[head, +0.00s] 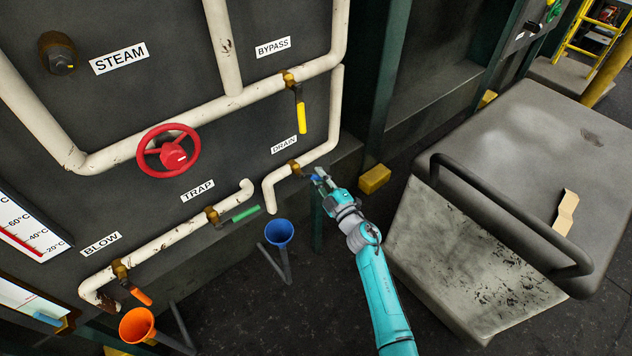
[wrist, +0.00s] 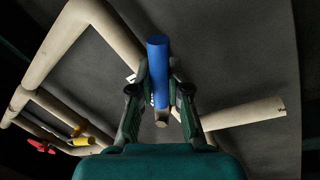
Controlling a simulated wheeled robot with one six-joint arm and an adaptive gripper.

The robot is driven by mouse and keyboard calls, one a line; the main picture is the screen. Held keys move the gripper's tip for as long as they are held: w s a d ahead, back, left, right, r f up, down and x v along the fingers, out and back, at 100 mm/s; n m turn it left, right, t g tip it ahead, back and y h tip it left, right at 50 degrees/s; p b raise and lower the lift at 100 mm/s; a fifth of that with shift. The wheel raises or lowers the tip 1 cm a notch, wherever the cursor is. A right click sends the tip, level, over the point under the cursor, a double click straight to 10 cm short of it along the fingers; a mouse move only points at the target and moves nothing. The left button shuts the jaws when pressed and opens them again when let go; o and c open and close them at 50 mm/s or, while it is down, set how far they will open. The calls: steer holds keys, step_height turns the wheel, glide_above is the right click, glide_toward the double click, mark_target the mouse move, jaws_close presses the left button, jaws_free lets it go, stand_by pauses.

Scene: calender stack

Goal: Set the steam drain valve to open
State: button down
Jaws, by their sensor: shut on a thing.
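The steam drain valve is a brass body (head: 295,167) on a white pipe below the DRAIN label (head: 284,145) in the head view. My gripper (head: 319,178) is at this valve, just to the right of the body. In the wrist view my gripper (wrist: 160,98) is shut on the blue handle (wrist: 158,62), which stands up between the two fingers. The handle looks set across the white pipe rather than along it, but its exact angle is hard to tell. The fingers and arm hide most of the handle in the head view.
A yellow bypass handle (head: 301,117) hangs just above. A green trap handle (head: 245,214) and a blue funnel (head: 279,233) are lower left. A red handwheel (head: 168,151) is further left. A grey cart (head: 510,200) with a black rail stands close on the right.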

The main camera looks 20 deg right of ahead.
steer(key=r+n, duration=0.1)
steer(key=n, duration=0.1)
steer(key=d+r+n+y, duration=0.1)
steer(key=n, duration=0.1)
steer(key=shift+w, duration=0.15)
steer(key=shift+r+n+y, duration=0.25)
steer(key=shift+r+n, duration=0.2)
steer(key=shift+n, duration=0.65)
steer(key=shift+r+n+y, duration=0.25)
steer(key=shift+r+n, duration=0.2)
steer(key=shift+n, duration=0.65)
steer(key=c, duration=1.1)
jaws_free()
steer(key=v, duration=1.2)
steer(key=shift+r, duration=0.15)
